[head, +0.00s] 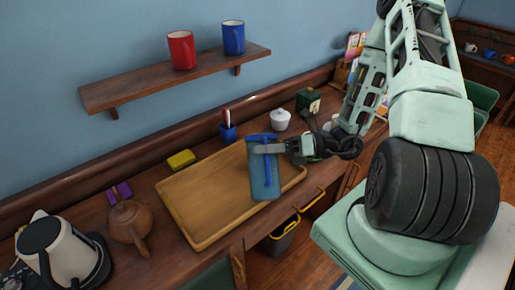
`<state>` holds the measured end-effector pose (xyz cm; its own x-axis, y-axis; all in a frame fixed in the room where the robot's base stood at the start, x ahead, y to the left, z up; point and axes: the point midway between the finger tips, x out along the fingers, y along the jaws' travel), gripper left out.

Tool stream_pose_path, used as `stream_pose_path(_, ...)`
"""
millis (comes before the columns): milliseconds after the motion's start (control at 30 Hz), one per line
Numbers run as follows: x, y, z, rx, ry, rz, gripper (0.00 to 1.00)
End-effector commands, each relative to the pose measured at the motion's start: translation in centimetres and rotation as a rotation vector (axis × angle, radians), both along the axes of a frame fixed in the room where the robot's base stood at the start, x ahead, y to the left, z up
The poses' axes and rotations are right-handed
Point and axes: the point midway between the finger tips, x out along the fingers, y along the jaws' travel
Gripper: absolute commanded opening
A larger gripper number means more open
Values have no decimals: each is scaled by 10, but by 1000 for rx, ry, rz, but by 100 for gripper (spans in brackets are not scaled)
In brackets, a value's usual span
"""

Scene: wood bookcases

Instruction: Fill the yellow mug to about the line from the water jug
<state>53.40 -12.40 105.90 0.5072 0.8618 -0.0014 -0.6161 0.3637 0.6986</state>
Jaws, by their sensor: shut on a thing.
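The water jug (265,183) is a tall, see-through blue vessel with a brighter blue top and handle. It looks roughly upright, over the right part of the wooden tray. My gripper (270,148) is shut on it near its top, at what looks like the handle. I cannot tell whether the jug's base touches the tray or hangs above it. The water level inside is not clear. I cannot make out a yellow mug or its line in this view; the jug and gripper hide part of the tray.
The wooden tray (203,202) is bare on its left. Around it are a yellow block (181,160), blue pen cup (228,133), white lidded pot (280,121), brown teapot (128,222) and white kettle (65,252). A wall shelf (140,88) holds a red mug (181,51) and blue mug (233,39).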

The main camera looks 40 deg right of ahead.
Motion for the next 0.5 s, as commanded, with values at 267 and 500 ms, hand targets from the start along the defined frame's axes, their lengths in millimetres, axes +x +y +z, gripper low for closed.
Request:
stream_pose_path(267,3,-1,1,17,25,1,0)
stream_pose_path(500,5,-2,0,31,48,1,0)
